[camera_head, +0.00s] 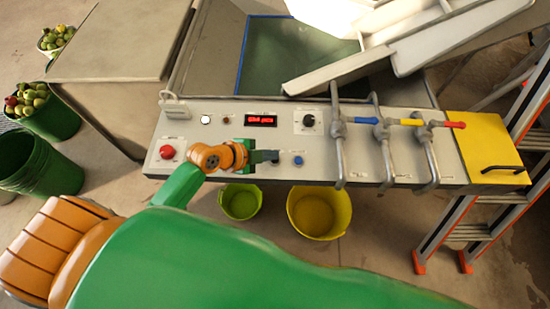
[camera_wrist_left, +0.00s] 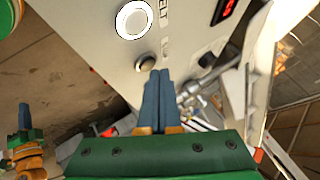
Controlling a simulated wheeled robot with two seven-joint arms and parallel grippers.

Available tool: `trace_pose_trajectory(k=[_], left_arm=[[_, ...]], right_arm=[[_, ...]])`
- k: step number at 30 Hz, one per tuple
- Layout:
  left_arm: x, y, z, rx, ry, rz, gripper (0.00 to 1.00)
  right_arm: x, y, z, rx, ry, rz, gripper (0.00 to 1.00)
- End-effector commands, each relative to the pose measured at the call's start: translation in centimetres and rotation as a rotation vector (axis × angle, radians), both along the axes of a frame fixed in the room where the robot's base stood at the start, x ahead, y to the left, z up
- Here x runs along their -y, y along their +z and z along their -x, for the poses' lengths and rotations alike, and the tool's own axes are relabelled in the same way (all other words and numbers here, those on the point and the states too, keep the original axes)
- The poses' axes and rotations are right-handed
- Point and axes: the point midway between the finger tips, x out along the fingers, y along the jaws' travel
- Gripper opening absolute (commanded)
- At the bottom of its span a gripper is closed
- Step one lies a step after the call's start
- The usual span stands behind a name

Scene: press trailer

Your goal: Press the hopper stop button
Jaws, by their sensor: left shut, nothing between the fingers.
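The pale control panel (camera_head: 230,150) carries several controls; its labels are too small to read in the head view, so I cannot tell which is the hopper stop button. A blue button (camera_head: 298,160) sits just right of my left gripper (camera_head: 270,156). A red button (camera_head: 167,152) and a white button (camera_head: 206,120) are further left. My left gripper is shut and empty, over the lower middle of the panel.
A red display (camera_head: 261,120) and black knob (camera_head: 309,121) are above the gripper. Metal pipes with coloured handles (camera_head: 338,128) stand to the right. Two buckets (camera_head: 318,212) are below. What looks like my right gripper (camera_wrist_left: 24,118) is at the wrist view's left edge.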

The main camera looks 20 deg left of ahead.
Motion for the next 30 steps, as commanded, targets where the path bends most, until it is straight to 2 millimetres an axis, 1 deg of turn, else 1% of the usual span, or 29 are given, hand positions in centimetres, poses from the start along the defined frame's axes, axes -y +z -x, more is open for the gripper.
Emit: trace_pose_trajectory(k=[1,11,30], left_arm=[[-0.02,-0.25,0.01,-0.001,-0.001,-0.001,0.00],[0.00,-0.20,0.01,-0.001,-0.001,0.000,0.00],[-0.01,-0.98,-0.01,0.000,-0.001,-0.001,0.00]], right_arm=[[-0.01,-0.20,0.00,0.000,0.000,0.000,0.00],[-0.02,-0.14,0.00,0.000,0.000,0.000,0.00],[-0.04,-0.75,-0.01,0.000,0.000,-0.001,0.00]])
